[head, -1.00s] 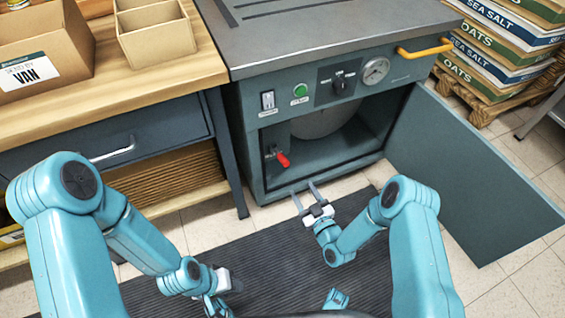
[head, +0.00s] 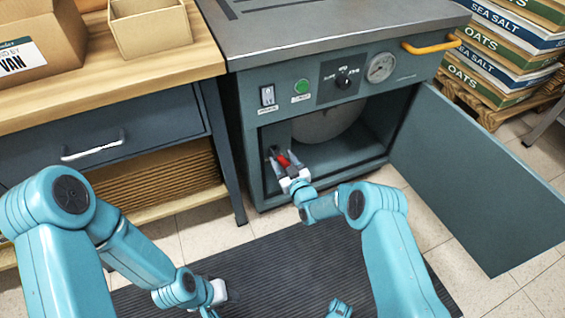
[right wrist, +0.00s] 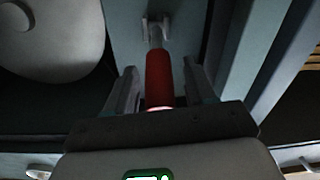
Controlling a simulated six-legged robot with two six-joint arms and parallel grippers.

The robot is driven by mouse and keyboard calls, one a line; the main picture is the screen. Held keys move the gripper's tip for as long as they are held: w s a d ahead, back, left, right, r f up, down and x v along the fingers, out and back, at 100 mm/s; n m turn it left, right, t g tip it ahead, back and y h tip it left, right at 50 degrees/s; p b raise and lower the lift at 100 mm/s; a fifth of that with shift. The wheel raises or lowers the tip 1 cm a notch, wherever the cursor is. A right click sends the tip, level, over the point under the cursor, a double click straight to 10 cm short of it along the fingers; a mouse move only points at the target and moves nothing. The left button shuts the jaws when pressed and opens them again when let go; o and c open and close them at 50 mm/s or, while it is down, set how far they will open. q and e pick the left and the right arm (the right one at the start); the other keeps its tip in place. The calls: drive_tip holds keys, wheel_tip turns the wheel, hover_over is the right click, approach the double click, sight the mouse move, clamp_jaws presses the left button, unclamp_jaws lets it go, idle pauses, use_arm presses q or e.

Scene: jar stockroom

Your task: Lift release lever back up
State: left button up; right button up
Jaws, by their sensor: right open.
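The release lever (head: 283,159) with its red grip is inside the open lower compartment of the machine, near the left wall. It also shows in the right wrist view (right wrist: 158,78), where its metal stem meets a bracket. My right gripper (head: 285,163) is at the lever, with its two fingers on either side of the red grip. In the right wrist view the fingers (right wrist: 158,88) stand apart with gaps beside the grip. My left gripper (head: 218,292) hangs low over the dark mat; its fingers are too unclear to read.
The machine's door (head: 480,180) stands wide open to the right. The wooden workbench (head: 105,85) is on the left. Sack stacks (head: 505,55) stand at the back right. A dark ribbed mat (head: 290,270) covers the floor in front.

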drive_tip(key=shift+w+a, duration=0.1)
drive_tip(key=shift+w, duration=0.1)
drive_tip(key=shift+c, duration=0.3)
clamp_jaws()
